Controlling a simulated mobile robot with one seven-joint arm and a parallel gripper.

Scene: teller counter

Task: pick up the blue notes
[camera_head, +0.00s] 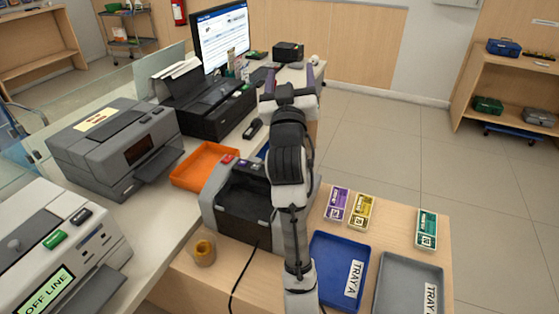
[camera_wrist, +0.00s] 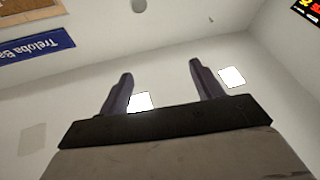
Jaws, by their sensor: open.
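I see no bundle that I can clearly name as the blue notes. A small blue patch (camera_head: 263,152) shows beside my arm, right of the orange tray; my arm hides most of it, so I cannot tell what it is. Purple notes (camera_head: 336,203), yellow notes (camera_head: 361,211) and green notes (camera_head: 426,229) lie on the wooden side table. My gripper (camera_head: 289,80) is raised over the far part of the counter, away from these notes. In the wrist view its fingers (camera_wrist: 160,70) stand apart with nothing between them, facing the ceiling and a wall.
A blue tray (camera_head: 325,250) and a grey tray (camera_head: 408,273) lie on the side table. An orange tray (camera_head: 205,163) sits on the counter among grey and black machines. A monitor (camera_head: 222,38) stands at the back. The floor at the right is clear.

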